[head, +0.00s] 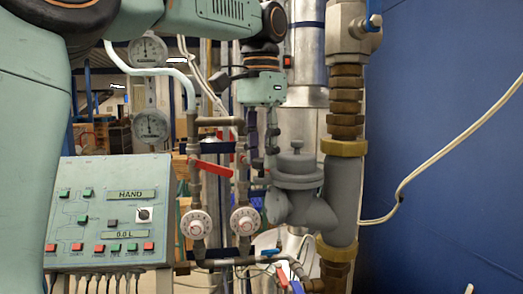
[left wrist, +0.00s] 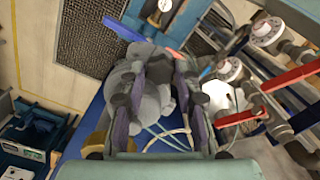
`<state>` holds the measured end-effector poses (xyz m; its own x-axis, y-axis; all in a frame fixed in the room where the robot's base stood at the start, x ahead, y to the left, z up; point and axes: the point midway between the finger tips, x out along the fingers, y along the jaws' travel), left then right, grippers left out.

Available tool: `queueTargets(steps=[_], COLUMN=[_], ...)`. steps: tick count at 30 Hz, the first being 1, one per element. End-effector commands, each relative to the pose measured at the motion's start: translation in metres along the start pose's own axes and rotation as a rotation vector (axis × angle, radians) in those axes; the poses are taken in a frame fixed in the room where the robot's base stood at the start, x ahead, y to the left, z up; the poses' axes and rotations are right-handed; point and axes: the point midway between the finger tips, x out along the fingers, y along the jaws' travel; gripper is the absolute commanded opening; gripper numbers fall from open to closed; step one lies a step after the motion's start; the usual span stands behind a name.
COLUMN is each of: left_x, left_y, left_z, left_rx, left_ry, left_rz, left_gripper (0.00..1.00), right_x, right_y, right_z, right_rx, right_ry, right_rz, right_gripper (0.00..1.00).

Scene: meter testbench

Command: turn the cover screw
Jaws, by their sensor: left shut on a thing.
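A grey meter body (head: 303,203) with a round flanged lid is fixed to the vertical pipework in the head view. A small knob-like screw (head: 297,147) stands upright on its lid. My left gripper (head: 268,172) points down at the lid's left edge, with its fingers left of that knob. In the left wrist view the fingers (left wrist: 158,100) are on either side of a grey part of the meter (left wrist: 152,92), shut on it. The fingers hide the contact, and I cannot tell exactly which part is held. My right gripper is not in view.
A control panel (head: 110,215) with buttons stands at lower left. Two white dials (head: 196,224) and a red lever (head: 210,168) sit on pipes left of the meter. A large pipe with brass fittings (head: 343,148) rises on the right, before a blue wall (head: 445,150).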

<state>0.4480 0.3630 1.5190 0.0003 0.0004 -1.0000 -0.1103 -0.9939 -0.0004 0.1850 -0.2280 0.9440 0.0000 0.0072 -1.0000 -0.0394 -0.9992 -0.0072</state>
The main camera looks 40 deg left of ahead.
Motion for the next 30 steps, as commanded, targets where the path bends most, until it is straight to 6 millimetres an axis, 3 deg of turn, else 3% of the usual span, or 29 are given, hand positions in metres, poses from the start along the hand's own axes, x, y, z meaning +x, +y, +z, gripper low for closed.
queueTargets(steps=[19,20,27,30], left_x=[0.0015,0.0015,0.0009,0.0006], left_y=[0.0004,0.0004,0.0002,0.0001], left_z=[0.0002,0.0002,0.0001,0.0001], left_rx=[-0.046,-0.046,-0.045,-0.045], left_ry=[-0.004,-0.004,-0.002,-0.001], left_rz=[0.002,0.002,0.001,0.001], left_gripper=[0.00,0.33,0.54,0.55], right_x=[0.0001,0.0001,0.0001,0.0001], right_y=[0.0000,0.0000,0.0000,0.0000], right_z=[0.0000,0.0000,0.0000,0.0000], right_rx=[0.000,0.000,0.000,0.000], right_ry=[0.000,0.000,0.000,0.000], right_rz=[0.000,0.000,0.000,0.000], right_gripper=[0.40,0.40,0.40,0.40])
